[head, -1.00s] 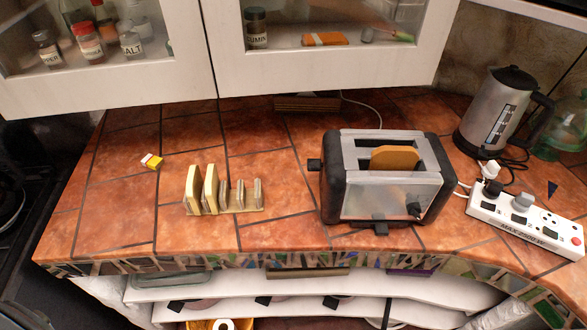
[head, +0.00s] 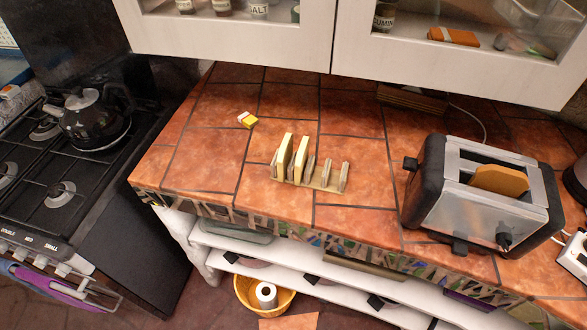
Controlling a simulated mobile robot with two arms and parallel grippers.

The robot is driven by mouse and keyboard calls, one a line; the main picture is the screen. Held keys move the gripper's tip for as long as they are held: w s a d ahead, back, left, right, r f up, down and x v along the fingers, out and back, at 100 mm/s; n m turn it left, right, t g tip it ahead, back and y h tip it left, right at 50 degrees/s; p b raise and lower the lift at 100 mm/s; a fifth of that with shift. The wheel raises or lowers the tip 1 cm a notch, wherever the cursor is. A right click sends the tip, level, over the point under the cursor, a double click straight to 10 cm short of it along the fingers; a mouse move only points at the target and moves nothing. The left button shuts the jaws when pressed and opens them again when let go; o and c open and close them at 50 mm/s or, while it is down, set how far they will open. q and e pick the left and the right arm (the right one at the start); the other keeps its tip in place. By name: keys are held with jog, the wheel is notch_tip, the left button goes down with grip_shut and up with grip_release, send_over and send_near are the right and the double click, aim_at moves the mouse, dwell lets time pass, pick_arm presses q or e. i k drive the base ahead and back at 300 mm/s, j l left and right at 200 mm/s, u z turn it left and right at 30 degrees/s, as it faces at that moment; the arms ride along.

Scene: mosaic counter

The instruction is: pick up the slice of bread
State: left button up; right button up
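Two pale slices of bread stand upright in a wooden toast rack (head: 328,187) on the tiled counter in the head view. One slice (head: 284,155) is at the rack's left end, and the other slice (head: 300,160) is just right of it. The rack's right slots look empty. A browner slice (head: 498,181) sticks up out of a slot of the silver and black toaster (head: 455,208) to the right; its lower part is hidden. Neither of my grippers is in view.
A stove (head: 75,175) with a black kettle (head: 95,118) stands at the left. White cabinets (head: 300,45) overhang the back. Shelves and a basket (head: 285,299) are below. The counter's left part is mostly clear.

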aim_at(497, 179)
jog(key=z, duration=1.3)
jog(key=l+u, duration=0.1)
